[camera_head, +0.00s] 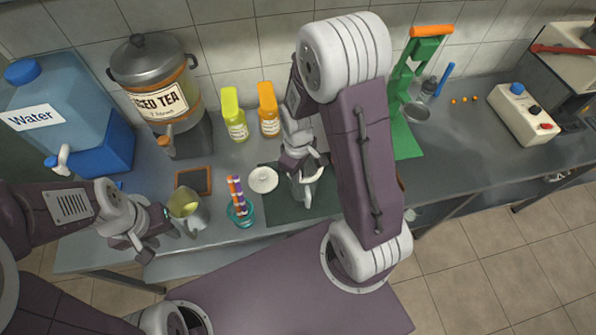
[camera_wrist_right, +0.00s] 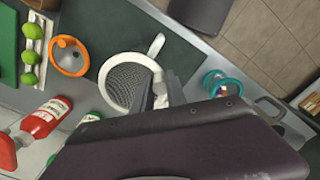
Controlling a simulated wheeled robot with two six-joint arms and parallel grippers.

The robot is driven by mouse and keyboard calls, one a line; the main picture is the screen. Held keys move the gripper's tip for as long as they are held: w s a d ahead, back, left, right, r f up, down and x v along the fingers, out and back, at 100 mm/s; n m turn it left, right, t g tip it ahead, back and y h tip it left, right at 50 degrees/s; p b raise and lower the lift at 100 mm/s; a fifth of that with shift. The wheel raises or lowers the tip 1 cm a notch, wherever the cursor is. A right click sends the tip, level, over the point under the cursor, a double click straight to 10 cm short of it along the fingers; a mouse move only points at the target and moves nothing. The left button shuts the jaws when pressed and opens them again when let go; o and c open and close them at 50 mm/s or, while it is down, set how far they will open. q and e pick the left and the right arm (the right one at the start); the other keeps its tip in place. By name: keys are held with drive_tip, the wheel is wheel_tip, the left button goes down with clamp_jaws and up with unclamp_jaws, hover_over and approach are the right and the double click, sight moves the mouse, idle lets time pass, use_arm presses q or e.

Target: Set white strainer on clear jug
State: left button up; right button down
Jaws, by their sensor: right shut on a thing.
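The white strainer (camera_wrist_right: 112,72), a white ring with grey mesh inside, is in the right wrist view above the dark green mat. My right gripper (camera_wrist_right: 160,92) is shut on its rim. In the head view the strainer (camera_head: 309,186) shows below my right gripper (camera_head: 298,163), partly hidden by it. I cannot tell whether it touches anything below. A clear jug (camera_head: 188,205) with yellow-green contents stands on the counter at the left. My left gripper (camera_head: 158,241) is beside the jug, with its fingers apart at the jug's near side.
Two bottles (camera_head: 234,118) and an iced tea dispenser (camera_head: 155,95) stand behind. A green press (camera_head: 408,95) is at the right. The counter's front edge is close.

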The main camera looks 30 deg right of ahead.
drive_tip(key=shift+a+f, duration=0.1)
drive_tip(key=shift+f, duration=0.5)
drive_tip(key=shift+s, duration=0.1)
drive_tip(key=c, duration=1.3)
unclamp_jaws()
drive_tip(key=shift+f, duration=0.1)
drive_tip(key=shift+o, duration=0.2)
drive_tip(key=shift+w, duration=0.2)
drive_tip(key=o, duration=0.5)
drive_tip(key=shift+s, duration=0.1)
